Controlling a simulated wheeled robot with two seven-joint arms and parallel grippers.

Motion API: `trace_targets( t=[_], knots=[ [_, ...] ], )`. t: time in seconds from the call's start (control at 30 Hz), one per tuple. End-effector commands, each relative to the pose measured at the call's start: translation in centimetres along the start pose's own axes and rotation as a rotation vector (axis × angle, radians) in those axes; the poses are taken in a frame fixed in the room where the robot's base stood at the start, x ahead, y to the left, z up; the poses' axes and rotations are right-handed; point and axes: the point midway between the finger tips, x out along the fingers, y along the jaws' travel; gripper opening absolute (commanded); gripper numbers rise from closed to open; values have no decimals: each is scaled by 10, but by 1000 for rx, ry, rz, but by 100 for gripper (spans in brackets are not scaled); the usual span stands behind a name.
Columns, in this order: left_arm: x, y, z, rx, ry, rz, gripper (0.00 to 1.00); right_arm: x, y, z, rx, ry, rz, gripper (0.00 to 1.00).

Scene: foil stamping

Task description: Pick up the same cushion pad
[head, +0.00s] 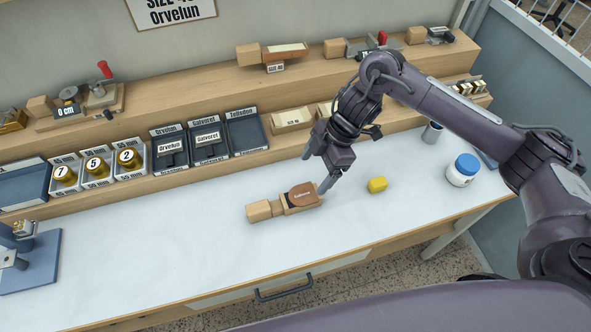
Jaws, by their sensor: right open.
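A wooden holder (265,211) lies on the white worktop, with a brown pad (301,194) on its right end. The pad has small dark lettering that I cannot read. A small yellow block (377,185) lies apart, to the right of the holder. I cannot tell for sure which of these is the cushion pad. My right gripper (317,171) is open, its fingers spread, just above and behind the brown pad. Nothing shows between its fingers. One fingertip is close to the pad's right end; I cannot tell whether they touch. My left gripper is not in view.
A white jar with a blue lid (462,170) and a grey cup (432,133) stand at the right. Labelled trays (208,140) and numbered bins (97,170) line the back left. A blue-based press (30,262) stands at the left edge. The front worktop is clear.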

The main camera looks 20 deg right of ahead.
Motion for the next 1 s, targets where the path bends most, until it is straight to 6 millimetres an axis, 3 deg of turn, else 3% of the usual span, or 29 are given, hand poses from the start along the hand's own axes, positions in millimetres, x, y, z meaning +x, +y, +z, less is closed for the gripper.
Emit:
trace_targets(
  t=[0.1, 0.17, 0.4, 0.5, 0.63, 0.8, 0.93, 1.0],
  knots=[
    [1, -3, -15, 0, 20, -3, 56, 0, -2, 6, 14, -6, -18, 82],
    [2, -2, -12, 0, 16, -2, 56, 6, -3, 6, 14, -6, -22, 82],
    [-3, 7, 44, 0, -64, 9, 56, 33, -3, 6, 14, -5, -20, 82],
    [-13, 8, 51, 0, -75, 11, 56, 46, -3, 7, 15, -6, -21, 82],
    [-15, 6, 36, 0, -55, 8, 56, 65, -3, 7, 11, -5, -18, 82],
    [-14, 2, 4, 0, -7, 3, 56, 74, -2, 9, 11, -7, -14, 82],
    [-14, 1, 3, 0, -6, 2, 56, 74, -2, 9, 10, -7, -14, 82],
    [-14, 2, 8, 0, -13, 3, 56, 74, -2, 9, 10, -7, -14, 75]
  ],
)
